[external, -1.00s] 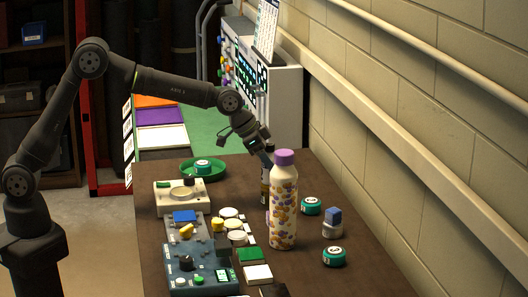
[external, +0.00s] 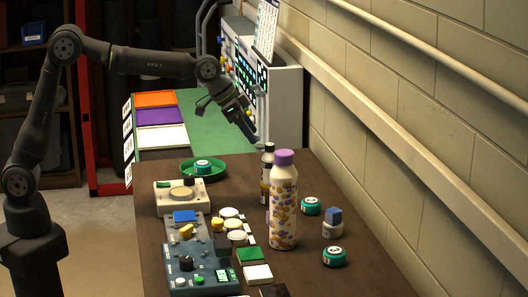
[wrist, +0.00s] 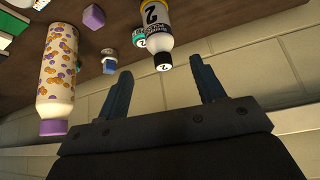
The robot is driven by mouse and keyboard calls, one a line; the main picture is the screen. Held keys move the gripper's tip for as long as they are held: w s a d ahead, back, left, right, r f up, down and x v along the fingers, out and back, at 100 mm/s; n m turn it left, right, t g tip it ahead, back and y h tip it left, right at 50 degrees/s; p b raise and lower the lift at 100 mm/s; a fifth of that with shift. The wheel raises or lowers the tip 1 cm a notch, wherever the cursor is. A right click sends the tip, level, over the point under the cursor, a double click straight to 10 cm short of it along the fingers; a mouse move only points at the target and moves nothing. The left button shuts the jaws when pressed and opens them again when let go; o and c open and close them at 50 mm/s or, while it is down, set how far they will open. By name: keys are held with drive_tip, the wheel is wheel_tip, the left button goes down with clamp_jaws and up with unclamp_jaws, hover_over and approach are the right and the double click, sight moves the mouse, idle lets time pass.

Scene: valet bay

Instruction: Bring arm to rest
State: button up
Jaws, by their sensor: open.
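My gripper (external: 252,133) is open and empty. In the external view it hangs above the far end of the brown table (external: 330,282), just above and behind a small dark-capped bottle (external: 265,178). In the wrist view its two fingers (wrist: 162,88) stand wide apart with nothing between them. The bottle, labelled 2, shows beyond the fingers (wrist: 155,28). A tall patterned bottle with a purple cap (external: 284,205) stands nearer the camera and partly hides the small bottle; it also shows at the left of the wrist view (wrist: 58,75).
A block wall (external: 400,130) runs along the right. Teal round tins (external: 334,257) and a blue cube (external: 334,215) lie right of the tall bottle. A green dish (external: 210,172), a control panel (external: 200,262) and several small blocks fill the left. A green bench with coloured panels (external: 205,130) lies behind.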

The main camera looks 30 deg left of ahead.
sight(268, 144)
drive_tip(key=shift+v, duration=0.8)
drive_tip(key=shift+f, duration=0.15)
drive_tip(key=x, duration=1.2)
drive_tip(key=shift+f, duration=0.25)
wheel_tip(268, 144, up, 3)
drive_tip(key=shift+r, duration=0.65)
drive_tip(key=shift+f, duration=0.1)
drive_tip(key=shift+f, duration=0.25)
wheel_tip(268, 144, down, 2)
drive_tip(key=shift+f, duration=0.2)
drive_tip(key=v, duration=1.1)
drive_tip(key=shift+s+a+r, duration=0.15)
drive_tip(key=shift+a+r, duration=0.05)
drive_tip(key=shift+a, duration=0.05)
